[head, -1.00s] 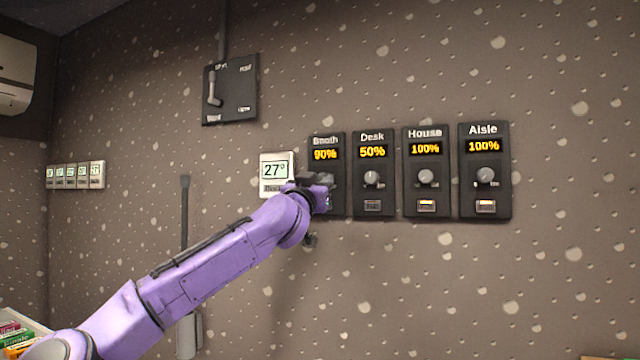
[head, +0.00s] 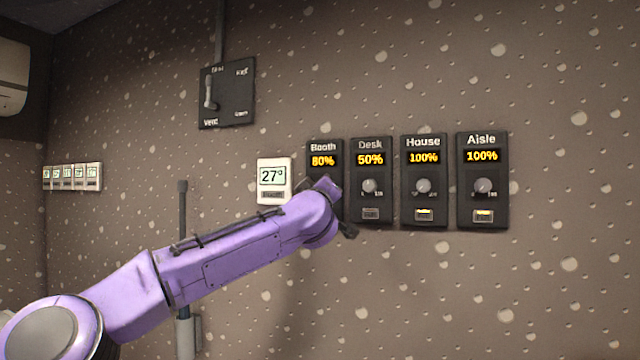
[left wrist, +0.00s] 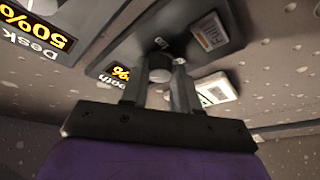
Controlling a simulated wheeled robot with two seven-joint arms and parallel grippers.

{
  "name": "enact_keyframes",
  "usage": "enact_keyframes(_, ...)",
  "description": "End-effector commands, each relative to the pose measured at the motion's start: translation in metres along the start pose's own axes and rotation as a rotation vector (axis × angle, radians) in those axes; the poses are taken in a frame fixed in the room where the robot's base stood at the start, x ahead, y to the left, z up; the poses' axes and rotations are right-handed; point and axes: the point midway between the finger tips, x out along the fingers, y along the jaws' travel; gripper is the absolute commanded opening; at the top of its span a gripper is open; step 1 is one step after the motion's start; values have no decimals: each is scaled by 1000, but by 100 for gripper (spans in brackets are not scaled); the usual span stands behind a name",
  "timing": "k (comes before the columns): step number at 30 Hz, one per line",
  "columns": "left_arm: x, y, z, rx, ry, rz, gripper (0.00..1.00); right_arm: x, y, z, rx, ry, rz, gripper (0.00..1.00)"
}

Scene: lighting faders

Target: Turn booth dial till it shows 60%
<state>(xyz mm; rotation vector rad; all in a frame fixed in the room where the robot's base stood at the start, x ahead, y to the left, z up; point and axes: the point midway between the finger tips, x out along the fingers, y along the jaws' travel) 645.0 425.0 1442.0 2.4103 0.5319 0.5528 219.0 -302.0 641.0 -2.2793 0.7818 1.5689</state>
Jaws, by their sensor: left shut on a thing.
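The booth panel (head: 323,149) is a dark wall unit whose yellow display reads 80% in the head view. Its lower half is hidden there behind my purple left arm. In the left wrist view the booth dial (left wrist: 160,70) is a grey knob between the two fingers of my left gripper (left wrist: 161,78), which is shut on it. The panel's lettering appears upside down in that view, and its display is partly covered by a finger. My left gripper (head: 328,190) is mostly hidden by its own wrist in the head view. My right gripper is not in view.
The desk panel (head: 370,150) at 50%, the house panel (head: 424,165) at 100% and the aisle panel (head: 482,170) at 100% hang close to the right. A white 27° thermostat (head: 273,196) is close on the left. A lever box (head: 235,100) is above left.

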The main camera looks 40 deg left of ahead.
Motion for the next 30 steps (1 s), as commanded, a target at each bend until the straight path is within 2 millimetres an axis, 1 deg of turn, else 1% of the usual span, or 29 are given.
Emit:
enact_keyframes(1, 1, 4, -3, -36, -3, -16, 0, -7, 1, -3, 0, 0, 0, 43)
enact_keyframes(21, 2, 8, -5, -627, -42, -257, 0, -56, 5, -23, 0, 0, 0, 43)
enact_keyframes(30, 3, 9, -7, -890, -59, -365, 0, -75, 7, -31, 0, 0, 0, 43)
